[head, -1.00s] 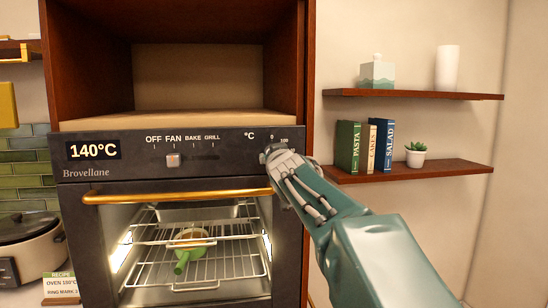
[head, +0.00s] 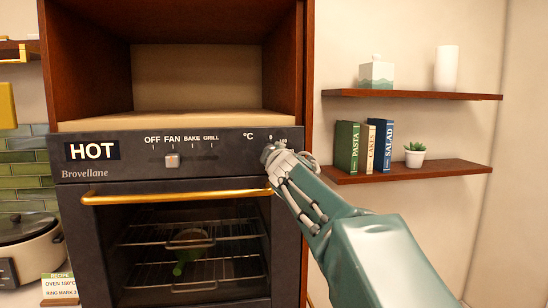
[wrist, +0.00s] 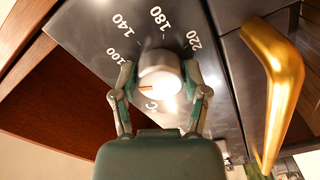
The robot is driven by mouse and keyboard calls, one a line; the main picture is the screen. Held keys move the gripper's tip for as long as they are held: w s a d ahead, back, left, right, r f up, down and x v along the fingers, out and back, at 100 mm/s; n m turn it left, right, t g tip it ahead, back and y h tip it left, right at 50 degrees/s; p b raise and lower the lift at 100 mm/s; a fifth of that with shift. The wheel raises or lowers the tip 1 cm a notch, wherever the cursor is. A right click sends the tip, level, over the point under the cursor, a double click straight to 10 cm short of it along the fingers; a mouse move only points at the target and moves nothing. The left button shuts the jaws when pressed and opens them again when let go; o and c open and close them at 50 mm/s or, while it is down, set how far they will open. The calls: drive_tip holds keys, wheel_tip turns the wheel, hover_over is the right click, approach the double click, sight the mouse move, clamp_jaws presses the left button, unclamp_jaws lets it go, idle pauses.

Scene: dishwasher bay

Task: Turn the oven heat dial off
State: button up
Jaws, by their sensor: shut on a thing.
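The oven heat dial (wrist: 165,60) is a round pale knob in the wrist view, with an orange mark pointing left, below the printed 100. My gripper (wrist: 160,78) is shut on the dial, one finger on each side. In the head view my gripper (head: 270,154) covers the dial at the right of the control panel (head: 120,172). The printed 0 shows just above it. The display (head: 92,151) reads HOT, and the oven interior is dark.
A silver selector knob (head: 172,160) sits under FAN. The brass door handle (head: 175,196) runs just below the panel. A green-handled dish (head: 186,245) is on a rack behind the oven glass. Shelves (head: 410,170) with books and a plant stand to the right.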

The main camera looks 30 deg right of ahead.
drive_tip(key=shift+w+f+n, duration=0.1)
drive_tip(key=shift+f+n, duration=0.05)
drive_tip(key=shift+n, duration=2.05)
drive_tip(key=o, duration=1.1)
drive_tip(key=shift+o, duration=0.2)
drive_tip(key=shift+s+a, duration=0.2)
drive_tip(key=shift+s, duration=0.3)
drive_tip(key=v, duration=0.6)
drive_tip(key=shift+s, duration=0.15)
drive_tip(key=shift+a, duration=0.1)
